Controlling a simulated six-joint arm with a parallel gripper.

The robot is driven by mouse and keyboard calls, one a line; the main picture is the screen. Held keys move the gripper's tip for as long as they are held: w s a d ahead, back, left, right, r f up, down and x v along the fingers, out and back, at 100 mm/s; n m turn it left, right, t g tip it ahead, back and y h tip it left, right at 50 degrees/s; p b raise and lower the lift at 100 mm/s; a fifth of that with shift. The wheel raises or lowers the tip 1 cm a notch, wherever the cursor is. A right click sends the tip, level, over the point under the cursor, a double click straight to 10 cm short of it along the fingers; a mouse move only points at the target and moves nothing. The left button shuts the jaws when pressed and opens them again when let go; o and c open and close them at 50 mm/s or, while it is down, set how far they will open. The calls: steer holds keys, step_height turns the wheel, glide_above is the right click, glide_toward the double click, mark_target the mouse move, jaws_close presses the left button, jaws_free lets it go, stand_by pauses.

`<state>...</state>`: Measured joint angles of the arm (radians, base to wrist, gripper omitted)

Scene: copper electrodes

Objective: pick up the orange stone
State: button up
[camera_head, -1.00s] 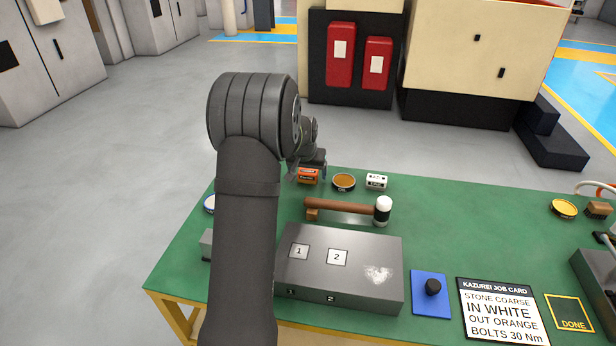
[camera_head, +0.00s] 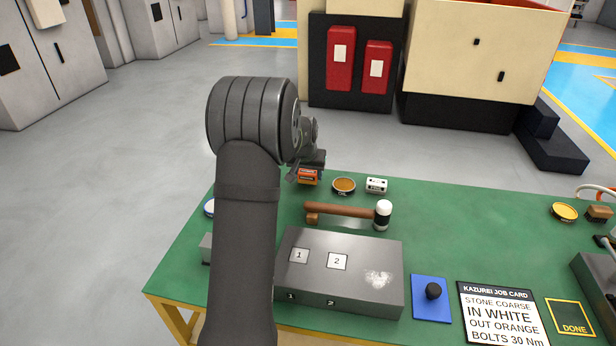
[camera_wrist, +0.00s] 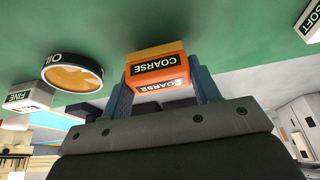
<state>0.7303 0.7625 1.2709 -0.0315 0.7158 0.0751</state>
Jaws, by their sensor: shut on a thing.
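The orange stone (camera_head: 308,177) is a small block at the far left of the green bench. In the wrist view, the orange stone (camera_wrist: 158,72) shows two "COARSE" labels and sits between the fingers. My gripper (camera_head: 308,170) reaches down over it from behind my arm. In the wrist view, my gripper (camera_wrist: 162,88) is shut on the stone, one blue-grey finger on each side. I cannot tell whether the stone still touches the bench.
An oil tin (camera_head: 344,186) and a white stone (camera_head: 376,185) stand right of the orange stone. A blue pad (camera_head: 430,298) and job card (camera_head: 500,312) lie right. The bench middle is clear (camera_head: 470,230).

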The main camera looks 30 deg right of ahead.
mark_target(308, 172)
step_height(308, 172, up, 3)
steer(key=shift+r, duration=0.1)
steer(key=s+d+r, duration=0.3)
steer(key=s+r, duration=0.3)
steer(key=s, duration=0.5)
steer(key=shift+d+r, duration=0.2)
steer(key=shift+d, duration=0.15)
